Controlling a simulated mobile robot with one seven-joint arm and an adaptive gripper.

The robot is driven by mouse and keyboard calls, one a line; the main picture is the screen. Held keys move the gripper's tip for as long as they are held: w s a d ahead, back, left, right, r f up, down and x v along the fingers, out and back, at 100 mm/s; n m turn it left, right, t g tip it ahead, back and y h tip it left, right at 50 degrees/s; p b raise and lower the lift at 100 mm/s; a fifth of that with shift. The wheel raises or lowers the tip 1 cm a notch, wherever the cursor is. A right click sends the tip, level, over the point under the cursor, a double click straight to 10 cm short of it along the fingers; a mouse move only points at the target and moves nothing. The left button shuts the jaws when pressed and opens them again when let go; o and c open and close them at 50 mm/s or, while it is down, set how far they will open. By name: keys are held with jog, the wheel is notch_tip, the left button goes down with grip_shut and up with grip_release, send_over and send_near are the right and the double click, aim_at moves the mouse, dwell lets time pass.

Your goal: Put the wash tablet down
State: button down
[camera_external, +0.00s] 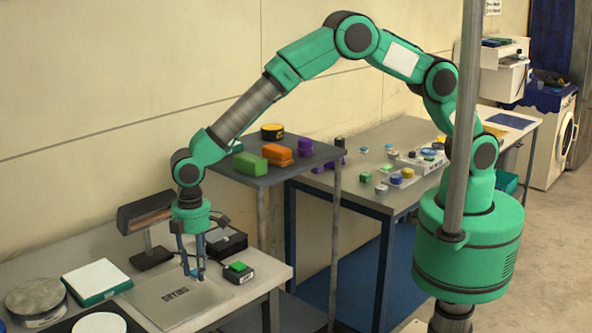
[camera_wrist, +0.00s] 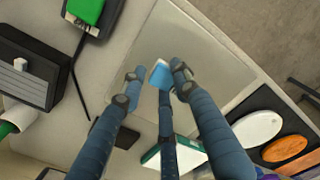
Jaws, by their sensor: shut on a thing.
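My gripper (camera_external: 194,272) points down over the grey plate marked DRYING (camera_external: 160,302) on the near-left table. In the wrist view my gripper (camera_wrist: 156,78) has its fingers closed around a small light-blue block, the wash tablet (camera_wrist: 160,75). The grey plate (camera_wrist: 205,50) lies beneath it in that view. The fingers hide part of the tablet, and it is hard to make out in the external view. I cannot tell whether the tablet touches the plate or hangs just above it.
A black device with a green top (camera_external: 238,271) stands close right of the plate. A dark lamp-like fixture (camera_external: 146,212) stands behind. A green-and-white box (camera_external: 97,281), a grey round container (camera_external: 36,297) and a white disc (camera_external: 99,323) are left. A shelf with coloured blocks (camera_external: 278,153) is behind right.

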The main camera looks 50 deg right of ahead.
jog(key=shift+f, duration=1.75)
jog(key=shift+f, duration=0.15)
jog(key=c, duration=1.3)
grip_release()
notch_tip(320, 180, up, 12)
jog(key=shift+d+r, duration=0.1)
jog(key=shift+r, duration=0.05)
